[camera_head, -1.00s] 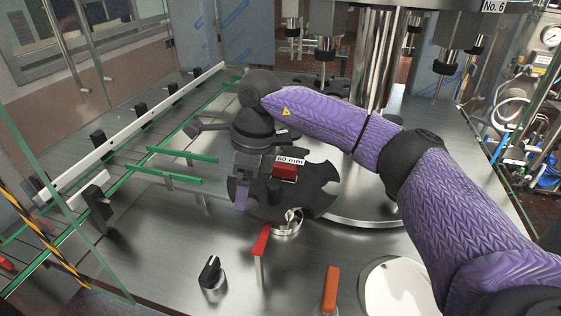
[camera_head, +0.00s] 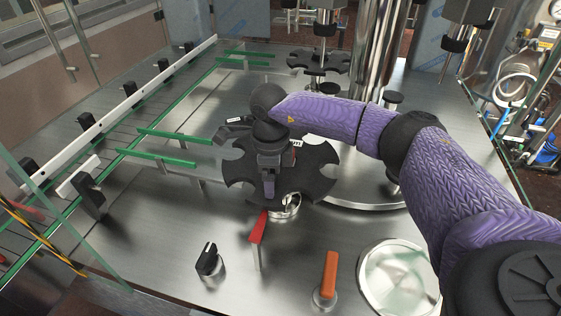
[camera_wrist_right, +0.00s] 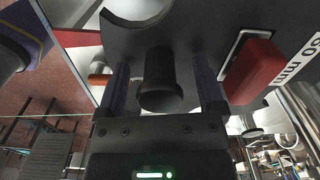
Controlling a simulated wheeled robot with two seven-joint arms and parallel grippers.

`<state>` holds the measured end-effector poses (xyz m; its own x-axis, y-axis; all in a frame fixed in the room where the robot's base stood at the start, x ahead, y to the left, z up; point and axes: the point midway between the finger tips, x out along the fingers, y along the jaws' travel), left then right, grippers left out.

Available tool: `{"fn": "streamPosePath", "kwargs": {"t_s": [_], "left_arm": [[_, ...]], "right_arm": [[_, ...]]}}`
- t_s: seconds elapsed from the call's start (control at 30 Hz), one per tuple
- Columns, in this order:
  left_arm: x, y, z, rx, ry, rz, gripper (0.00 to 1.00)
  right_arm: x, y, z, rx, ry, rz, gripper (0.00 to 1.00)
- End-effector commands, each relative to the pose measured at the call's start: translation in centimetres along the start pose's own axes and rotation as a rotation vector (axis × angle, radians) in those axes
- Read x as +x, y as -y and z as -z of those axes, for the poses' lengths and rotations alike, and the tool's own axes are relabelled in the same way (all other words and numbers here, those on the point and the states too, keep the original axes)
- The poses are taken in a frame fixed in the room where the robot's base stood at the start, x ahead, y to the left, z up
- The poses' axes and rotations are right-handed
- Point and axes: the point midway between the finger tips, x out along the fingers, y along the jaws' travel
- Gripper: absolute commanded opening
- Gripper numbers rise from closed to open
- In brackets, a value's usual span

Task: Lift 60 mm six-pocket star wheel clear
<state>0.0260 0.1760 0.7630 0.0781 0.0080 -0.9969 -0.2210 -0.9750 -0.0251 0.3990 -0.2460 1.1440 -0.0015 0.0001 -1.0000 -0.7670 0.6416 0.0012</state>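The 60 mm star wheel (camera_head: 318,172) is a dark plate with scalloped pockets, mounted on a bright metal hub low in the middle of the head view. My right gripper (camera_head: 268,186) is over its left front part and hides the wheel's knob there. In the right wrist view, the dark knob (camera_wrist_right: 160,85) stands between the two fingers of my right gripper (camera_wrist_right: 164,92), with a gap on each side. The fingers are open around it. The wheel (camera_wrist_right: 190,25) and its red block (camera_wrist_right: 254,72) fill the top of that view. My left gripper is not in view.
A red-handled lever (camera_head: 258,227) stands just in front of the wheel. A black knob (camera_head: 208,260) and an orange-handled lever (camera_head: 329,275) are nearer. Green guide rails (camera_head: 160,147) lie to the left. Another star wheel (camera_head: 318,61) sits behind.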

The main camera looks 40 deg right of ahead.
Motion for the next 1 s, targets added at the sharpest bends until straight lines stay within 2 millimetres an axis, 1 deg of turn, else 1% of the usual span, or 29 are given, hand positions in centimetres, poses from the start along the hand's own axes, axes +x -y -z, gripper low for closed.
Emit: {"fn": "streamPosePath", "kwargs": {"t_s": [0.03, 0.07, 0.1, 0.17, 0.2, 0.27, 0.3, 0.4, 1.0], "left_arm": [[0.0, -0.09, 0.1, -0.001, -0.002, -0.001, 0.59], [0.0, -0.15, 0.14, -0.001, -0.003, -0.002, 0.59], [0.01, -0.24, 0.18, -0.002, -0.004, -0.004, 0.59], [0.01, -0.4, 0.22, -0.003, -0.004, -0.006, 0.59], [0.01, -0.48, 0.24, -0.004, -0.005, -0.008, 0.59], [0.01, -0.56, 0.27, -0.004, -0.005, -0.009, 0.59], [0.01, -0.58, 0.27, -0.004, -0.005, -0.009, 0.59], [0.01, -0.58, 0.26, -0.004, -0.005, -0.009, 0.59], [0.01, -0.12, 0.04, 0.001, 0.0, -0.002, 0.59]], "right_arm": [[-0.02, 0.0, -0.01, 0.0, 0.0, 0.0, 0.75], [-0.02, 0.0, -0.02, 0.0, 0.0, 0.0, 0.69], [-0.03, 0.0, -0.02, 0.0, 0.0, 0.0, 0.6], [-0.04, 0.0, -0.02, 0.0, 0.001, 0.0, 0.48], [-0.04, 0.0, -0.02, 0.0, 0.001, 0.0, 0.39], [-0.05, -0.01, -0.03, 0.0, 0.001, 0.0, 0.27], [-0.05, -0.01, -0.03, 0.0, 0.001, 0.0, 0.18], [-0.06, -0.01, -0.03, 0.0, 0.001, 0.0, 0.0], [-0.09, 0.01, -0.04, 0.0, 0.002, 0.001, 0.0]]}}
